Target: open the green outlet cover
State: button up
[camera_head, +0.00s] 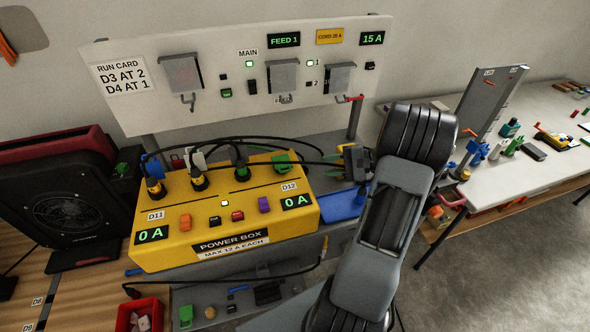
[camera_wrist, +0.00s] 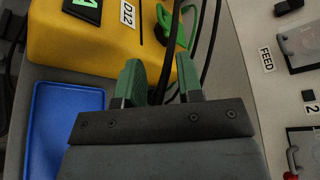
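The yellow power box (camera_head: 225,215) stands on the bench with labels D11 and D12. A green outlet cover (camera_head: 283,163) sits on its top at the back right, above the D12 label. It also shows in the wrist view (camera_wrist: 168,25), beyond my fingertips; I cannot tell how far its lid is raised. My gripper (camera_head: 342,160) is just right of the box in the head view. In the wrist view my gripper (camera_wrist: 160,80) has its two green fingers apart, with nothing held between them. Dark cables pass behind the fingers and hide part of the area.
Several dark cables (camera_head: 300,163) run from plugs on the box toward the right. A blue tray (camera_head: 343,204) lies right of the box. A white panel (camera_head: 325,85) with hooks and grey flaps stands behind. A black-and-red fan unit (camera_head: 60,200) is at the left.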

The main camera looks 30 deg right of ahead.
aim_at(295, 179)
jog(key=p+x, duration=0.1)
jog(key=x, duration=0.9)
jog(key=shift+w+a+f, duration=0.1)
jog(key=shift+a, duration=0.2)
jog(key=c, duration=0.6)
grip_shut()
jog(key=shift+f, duration=0.1)
